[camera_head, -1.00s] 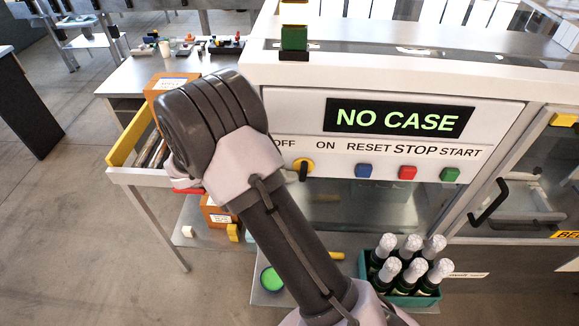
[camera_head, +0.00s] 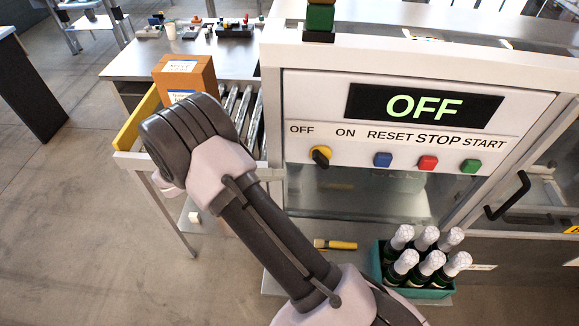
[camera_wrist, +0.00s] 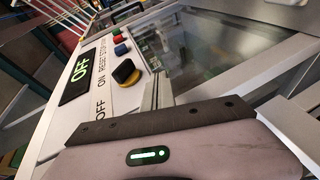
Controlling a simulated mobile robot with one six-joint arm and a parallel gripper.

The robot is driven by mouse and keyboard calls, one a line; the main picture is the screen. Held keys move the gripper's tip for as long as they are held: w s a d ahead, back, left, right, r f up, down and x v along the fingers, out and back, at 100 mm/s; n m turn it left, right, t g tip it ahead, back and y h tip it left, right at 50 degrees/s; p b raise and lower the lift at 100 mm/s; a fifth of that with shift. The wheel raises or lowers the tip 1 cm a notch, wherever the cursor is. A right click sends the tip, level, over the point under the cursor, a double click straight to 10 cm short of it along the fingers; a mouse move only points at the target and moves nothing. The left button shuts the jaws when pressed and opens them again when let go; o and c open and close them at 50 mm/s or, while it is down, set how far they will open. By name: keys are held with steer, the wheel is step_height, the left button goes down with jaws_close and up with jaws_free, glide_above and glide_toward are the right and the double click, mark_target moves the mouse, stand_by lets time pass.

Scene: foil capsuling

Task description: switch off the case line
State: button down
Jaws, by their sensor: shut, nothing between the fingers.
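The case line's panel display (camera_head: 425,106) reads OFF in green letters; it also shows in the wrist view (camera_wrist: 80,69). The rotary switch (camera_head: 320,156) has a yellow base and a black handle, below the OFF and ON labels. Its handle leans up and left, toward OFF. The wrist view shows the switch (camera_wrist: 126,73) clear of my gripper. My gripper (camera_wrist: 157,84) is shut and empty, a short way from the panel front. In the head view my arm hides the fingers.
Blue (camera_head: 383,159), red (camera_head: 428,163) and green (camera_head: 471,166) buttons sit right of the switch. A teal crate (camera_head: 383,268) of foil-topped bottles stands below. An orange box (camera_head: 190,80) sits on the roller conveyor at left. A black door handle (camera_head: 508,197) juts out at right.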

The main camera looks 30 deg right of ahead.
steer(key=a, duration=0.5)
steer(key=shift+w+a+f, duration=0.2)
steer(key=shift+w+a, duration=0.1)
steer(key=shift+w, duration=0.05)
steer(key=shift+w, duration=0.1)
